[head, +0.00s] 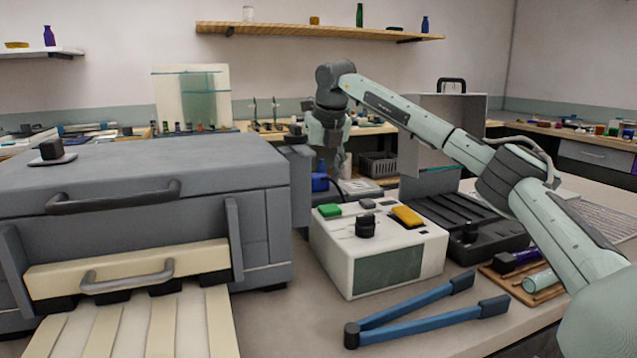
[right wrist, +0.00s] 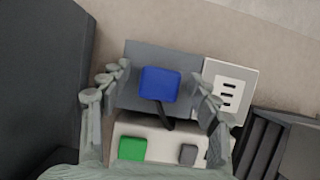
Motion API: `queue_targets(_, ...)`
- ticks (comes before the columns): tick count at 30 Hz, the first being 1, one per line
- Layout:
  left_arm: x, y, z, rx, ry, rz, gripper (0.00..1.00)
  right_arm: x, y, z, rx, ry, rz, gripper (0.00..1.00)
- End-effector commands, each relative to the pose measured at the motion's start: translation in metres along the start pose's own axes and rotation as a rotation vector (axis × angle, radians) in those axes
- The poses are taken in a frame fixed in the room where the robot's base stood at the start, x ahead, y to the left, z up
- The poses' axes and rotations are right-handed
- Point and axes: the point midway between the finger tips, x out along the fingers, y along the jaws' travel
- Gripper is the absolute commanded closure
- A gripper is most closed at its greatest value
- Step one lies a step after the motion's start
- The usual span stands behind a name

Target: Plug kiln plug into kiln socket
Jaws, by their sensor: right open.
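The kiln plug is a blue block with a black cord; it shows behind the white control box in the head view (head: 320,183) and in the middle of the right wrist view (right wrist: 160,85), over a grey pad (right wrist: 138,57). The kiln socket (right wrist: 232,88) is a pale plate with dark slots, just right of the plug. It is partly hidden behind the box in the head view (head: 362,187). My right gripper (right wrist: 162,83) points down above the plug, its open fingers on either side of it. I cannot tell whether they touch it. My left gripper is out of view.
The white control box (head: 385,267) with green and yellow buttons stands in front of the plug. The large grey kiln (head: 150,180) is close on the left. A black slotted tray (head: 465,218) stands right. Blue-handled tongs (head: 425,312) lie in front.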

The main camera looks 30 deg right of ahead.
Motion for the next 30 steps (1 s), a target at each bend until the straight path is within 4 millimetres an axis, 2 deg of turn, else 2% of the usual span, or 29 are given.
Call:
queue_targets(6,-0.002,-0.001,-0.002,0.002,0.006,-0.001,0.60,0.000,0.000,0.000,0.000,0.000,0.000,0.39)
queue_targets(18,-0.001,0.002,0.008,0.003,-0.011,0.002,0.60,-0.001,0.000,0.000,0.000,0.000,0.000,0.88)
queue_targets(26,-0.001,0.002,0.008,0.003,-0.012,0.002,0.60,-0.003,0.000,0.002,0.000,-0.001,0.001,0.88)
queue_targets(30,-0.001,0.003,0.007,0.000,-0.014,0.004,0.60,-0.021,0.001,0.009,0.000,-0.004,0.003,0.88)
